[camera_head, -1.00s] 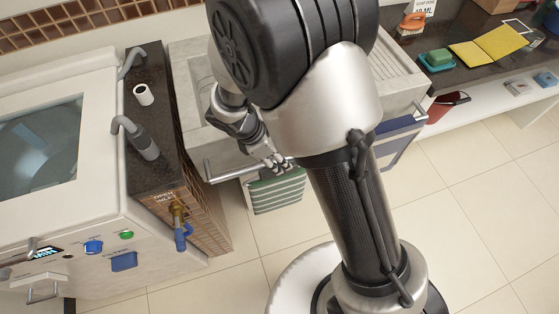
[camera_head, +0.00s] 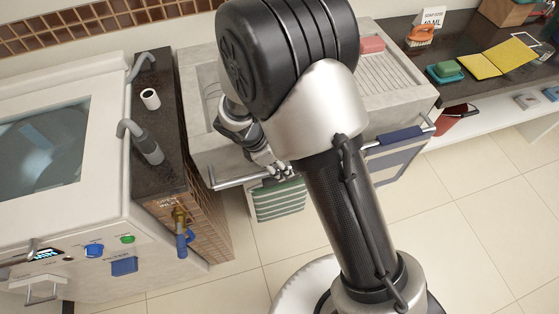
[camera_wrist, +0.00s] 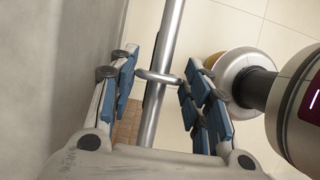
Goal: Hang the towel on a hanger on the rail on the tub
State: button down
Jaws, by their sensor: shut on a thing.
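The green-and-white striped towel (camera_head: 280,201) hangs below the front rail (camera_head: 236,183) of the grey stone tub (camera_head: 196,130). My gripper (camera_head: 278,170) is at the rail, just above the towel, partly hidden by my arm. I cannot tell whether the hook rests on the rail. The towel is out of the wrist view, and the rest of the hanger is hidden.
A blue towel (camera_head: 402,137) hangs on the rail's right part. A dark counter with a grey tap (camera_head: 147,147) and a blue-handled valve (camera_head: 183,232) stands left of the tub. My arm covers the tub's middle. The tiled floor (camera_head: 440,225) in front is clear.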

jog(key=c, duration=0.8)
grip_release()
jog(key=shift+o, duration=0.2)
jog(key=v, duration=1.2)
jog(key=shift+s, duration=0.1)
jog(key=shift+p+v, duration=2.45)
jog(key=shift+v, duration=0.05)
